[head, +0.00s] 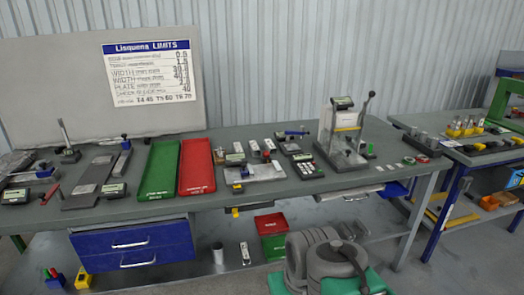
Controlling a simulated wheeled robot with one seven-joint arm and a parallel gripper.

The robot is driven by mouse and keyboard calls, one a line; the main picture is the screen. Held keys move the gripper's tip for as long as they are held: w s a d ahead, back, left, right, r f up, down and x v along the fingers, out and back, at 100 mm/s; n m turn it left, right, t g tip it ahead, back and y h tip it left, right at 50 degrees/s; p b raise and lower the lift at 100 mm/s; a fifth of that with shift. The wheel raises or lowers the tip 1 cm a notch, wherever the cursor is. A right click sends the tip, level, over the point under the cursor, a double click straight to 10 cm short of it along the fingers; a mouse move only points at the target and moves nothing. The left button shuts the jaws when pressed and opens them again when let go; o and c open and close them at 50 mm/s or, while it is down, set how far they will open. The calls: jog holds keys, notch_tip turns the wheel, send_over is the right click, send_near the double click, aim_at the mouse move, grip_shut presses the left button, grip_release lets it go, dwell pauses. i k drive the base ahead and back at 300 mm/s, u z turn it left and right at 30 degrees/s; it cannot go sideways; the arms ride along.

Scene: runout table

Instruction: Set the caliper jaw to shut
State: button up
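The caliper is too small to tell for certain. Another small display device (113,189) sits by a long dark plate at the left, and a third (16,196) is near the table's left end. I cannot tell how far open any jaw is. Rounded grey parts at the bottom centre look like my own folded arm. I cannot make out my gripper's fingers.
A green tray (158,172) and a red tray (197,168) lie on the grey worktable (330,184). A lever press (343,130) stands at the right. Blue drawers (135,248) and a red-green bin (272,238) are below. A second bench stands at far right.

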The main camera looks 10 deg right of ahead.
aim_at(244, 171)
jog(key=z, duration=0.45)
jog(key=i, duration=1.4)
jog(key=u, duration=0.5)
